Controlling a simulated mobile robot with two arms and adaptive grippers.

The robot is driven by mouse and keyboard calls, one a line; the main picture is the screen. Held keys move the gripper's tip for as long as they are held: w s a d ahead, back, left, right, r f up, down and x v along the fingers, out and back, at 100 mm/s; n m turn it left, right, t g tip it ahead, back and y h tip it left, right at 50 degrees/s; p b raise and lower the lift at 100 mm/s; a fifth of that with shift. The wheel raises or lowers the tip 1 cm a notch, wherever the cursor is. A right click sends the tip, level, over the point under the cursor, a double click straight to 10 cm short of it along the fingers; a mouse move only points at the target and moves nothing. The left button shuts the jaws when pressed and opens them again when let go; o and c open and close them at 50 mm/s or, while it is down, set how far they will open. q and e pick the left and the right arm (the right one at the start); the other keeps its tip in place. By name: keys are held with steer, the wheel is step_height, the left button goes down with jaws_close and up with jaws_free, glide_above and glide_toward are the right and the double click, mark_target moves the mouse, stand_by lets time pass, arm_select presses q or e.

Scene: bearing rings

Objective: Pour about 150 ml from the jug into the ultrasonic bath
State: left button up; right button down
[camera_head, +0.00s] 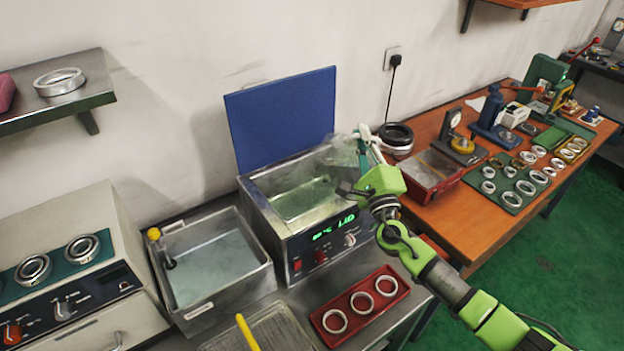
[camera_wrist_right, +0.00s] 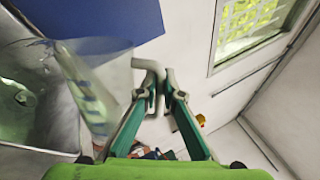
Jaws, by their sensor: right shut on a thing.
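The ultrasonic bath (camera_head: 290,262) is a metal box with a lit green display and a raised blue lid (camera_head: 285,115). Greenish liquid shows inside it. My right gripper (camera_head: 362,150) is shut on the handle of the clear jug (camera_head: 343,157), which is held above the right side of the bath. In the right wrist view the see-through jug (camera_wrist_right: 95,80) is left of the fingers (camera_wrist_right: 160,100), its handle (camera_wrist_right: 150,75) between them. The bath (camera_wrist_right: 62,125) lies at the left there. The jug's liquid level and any stream are hard to make out. My left gripper is not in view.
A second metal tank (camera_head: 205,310) with liquid stands left of the bath. A red tray with rings (camera_head: 355,325) lies in front. At the right, a wooden table (camera_head: 470,225) carries a red box (camera_head: 432,180) and several rings and tools.

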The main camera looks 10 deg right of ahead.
steer(key=shift+s+a+n, duration=0.1)
steer(key=shift+a+n, duration=0.15)
steer(key=shift+n, duration=0.35)
stand_by(0.7)
steer(key=shift+a+y, duration=0.25)
steer(key=shift+y, duration=0.15)
steer(key=d+r+m+h+p, duration=0.1)
steer(key=d+r+m+p, duration=0.1)
steer(key=m, duration=0.1)
steer(key=shift+d+r+m+h+p, duration=0.1)
steer(key=shift+d+m+h+p, duration=0.1)
steer(key=shift+m+h+p, duration=0.15)
steer(key=shift+w+d+r+m+g+h+p, duration=0.1)
steer(key=shift+w+d+m+g+h+p, duration=0.15)
steer(key=shift+m, duration=0.2)
steer(key=shift+s+f+b, duration=0.15)
steer(key=shift+f+b, duration=0.15)
steer(key=shift+f, duration=0.1)
steer(key=shift+w+d+f+m+g+h, duration=0.15)
steer(key=shift+d+f+m+g+h, duration=0.15)
steer(key=shift+m, duration=0.25)
steer(key=shift+w+d+f+m+g+h, duration=0.1)
steer(key=shift+f+m+h, duration=0.1)
steer(key=shift+f+m, duration=0.3)
steer(key=shift+r, duration=0.1)
